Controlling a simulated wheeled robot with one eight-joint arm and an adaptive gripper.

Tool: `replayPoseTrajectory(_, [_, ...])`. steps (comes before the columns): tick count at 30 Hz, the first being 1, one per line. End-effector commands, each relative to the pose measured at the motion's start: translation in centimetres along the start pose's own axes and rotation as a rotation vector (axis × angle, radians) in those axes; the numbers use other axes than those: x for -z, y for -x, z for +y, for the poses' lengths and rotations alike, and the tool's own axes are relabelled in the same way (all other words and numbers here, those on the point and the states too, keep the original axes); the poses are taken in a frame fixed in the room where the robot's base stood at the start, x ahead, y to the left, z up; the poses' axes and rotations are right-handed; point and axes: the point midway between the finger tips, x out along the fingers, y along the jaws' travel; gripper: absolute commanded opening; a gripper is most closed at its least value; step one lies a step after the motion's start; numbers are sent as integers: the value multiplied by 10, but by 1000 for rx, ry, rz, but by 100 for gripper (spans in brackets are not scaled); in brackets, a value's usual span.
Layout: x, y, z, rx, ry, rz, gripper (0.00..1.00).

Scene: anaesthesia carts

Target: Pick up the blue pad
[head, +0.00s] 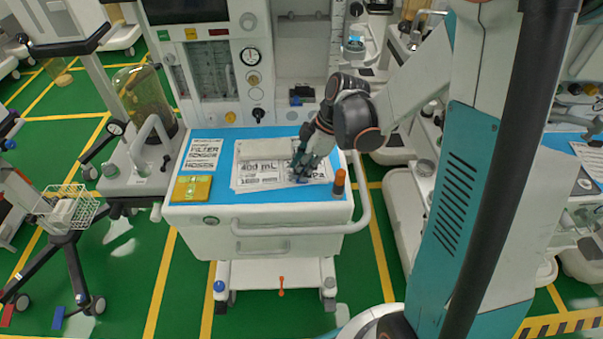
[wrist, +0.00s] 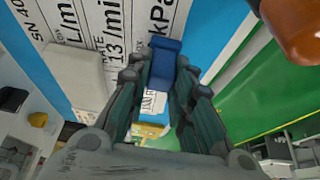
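The blue pad (wrist: 165,62) is a small dark blue block between my fingertips in the wrist view, over the printed papers. My gripper (wrist: 163,75) has its fingers drawn in close on both sides of the pad, with no clear gap, so it looks shut on it. Whether the pad touches the paper is hard to tell. In the head view my gripper (head: 303,172) points down at the right part of the cart top (head: 222,215). The pad is not clearly visible there, as my fingers cover that spot.
White printed sheets (head: 258,182) lie under my gripper. A yellow-green pad (head: 191,188) lies at the cart's front left, and an orange-capped bottle (head: 339,182) stands at its right edge. The anaesthesia machine (head: 215,75) rises behind. A pale block (wrist: 72,68) lies nearby.

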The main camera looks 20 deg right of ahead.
Motion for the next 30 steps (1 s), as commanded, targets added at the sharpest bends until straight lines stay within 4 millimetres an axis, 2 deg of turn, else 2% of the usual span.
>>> replayPoseTrajectory(8, [0, 1, 0, 0, 0, 0, 1])
replayPoseTrajectory(14, [6, 14, 0, 0, 0, 0, 1])
replayPoseTrajectory(20, [20, 47, 0, 0, 0, 0, 1])
replayPoseTrajectory(30, [55, 134, -1, 0, 0, 0, 1])
